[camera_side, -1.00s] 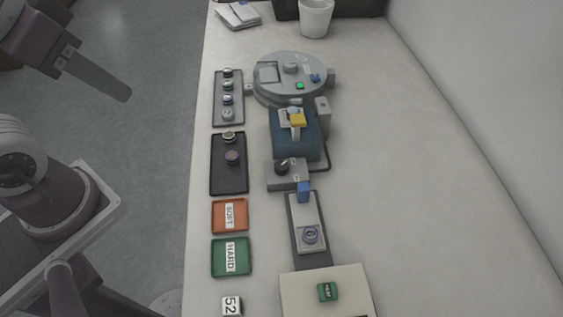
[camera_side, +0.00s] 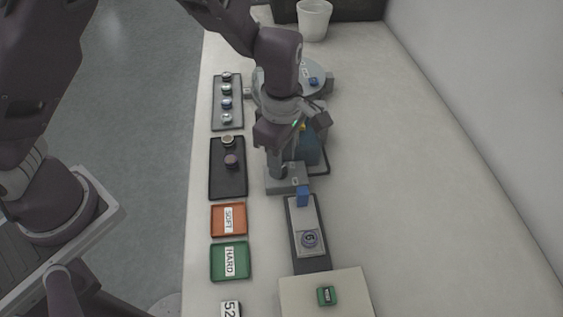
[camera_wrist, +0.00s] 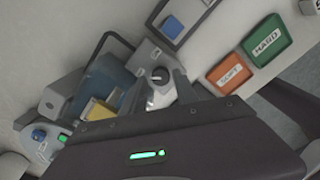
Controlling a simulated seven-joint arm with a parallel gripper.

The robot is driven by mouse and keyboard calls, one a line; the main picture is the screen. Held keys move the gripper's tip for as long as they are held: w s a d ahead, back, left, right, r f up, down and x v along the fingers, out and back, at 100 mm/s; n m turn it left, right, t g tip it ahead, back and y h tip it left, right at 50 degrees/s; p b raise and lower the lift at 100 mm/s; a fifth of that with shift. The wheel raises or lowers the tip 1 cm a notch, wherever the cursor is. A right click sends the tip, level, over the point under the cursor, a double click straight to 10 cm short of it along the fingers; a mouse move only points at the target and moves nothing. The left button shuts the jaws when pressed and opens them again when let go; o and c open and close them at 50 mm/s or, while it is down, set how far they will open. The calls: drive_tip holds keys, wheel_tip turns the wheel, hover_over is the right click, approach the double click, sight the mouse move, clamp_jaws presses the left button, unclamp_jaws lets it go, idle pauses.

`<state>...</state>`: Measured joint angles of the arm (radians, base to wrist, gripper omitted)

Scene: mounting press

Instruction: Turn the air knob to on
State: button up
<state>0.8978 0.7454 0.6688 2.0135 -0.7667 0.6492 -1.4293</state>
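The air knob is a small black knob (camera_wrist: 160,75) with a light pointer mark, on a grey box (camera_side: 296,183). In the wrist view it shows between the tips of my gripper (camera_wrist: 160,80), whose two fingers are apart on either side of it. I cannot tell whether they touch it. In the side view my gripper (camera_side: 279,172) points down over the grey box and hides the knob. The knob's on and off marks are too small to read.
The blue press (camera_side: 309,150) with a yellow block (camera_wrist: 98,108) stands right behind the knob box. Trays with pucks (camera_side: 227,187) and the SOFT (camera_side: 229,219) and HARD (camera_side: 230,261) trays are on the left. The right side of the table is clear.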

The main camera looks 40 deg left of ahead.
drive_tip(key=shift+f, duration=0.95)
drive_tip(key=shift+c, duration=0.5)
clamp_jaws()
